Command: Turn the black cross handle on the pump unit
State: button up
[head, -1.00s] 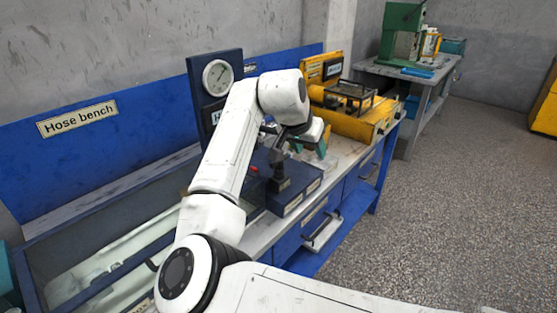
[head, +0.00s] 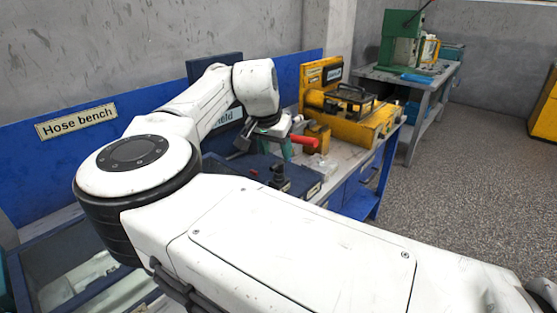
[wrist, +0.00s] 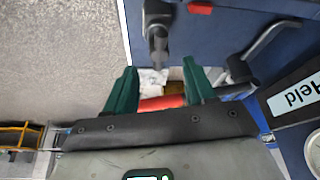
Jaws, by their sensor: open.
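The pump unit is a dark blue box (head: 305,182) on the bench. A black upright fitting (head: 278,174) stands on it, probably the cross handle; its cross shape is not clear. In the wrist view this black part (wrist: 157,35) is at top centre, beyond my fingertips. My gripper (head: 268,142) is above and behind it in the head view. Its green fingers (wrist: 160,80) are open in the wrist view, apart from the black part.
A yellow machine (head: 365,118) stands to the right on the bench. A dark blue panel with a "Held" label (wrist: 297,92) is close to my gripper's right in the wrist view. A small red part (wrist: 200,8) sits on the blue box. The floor (head: 470,175) at right is clear.

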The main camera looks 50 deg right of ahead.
aim_at(279, 162)
jog(key=shift+x, duration=2.35)
grip_shut()
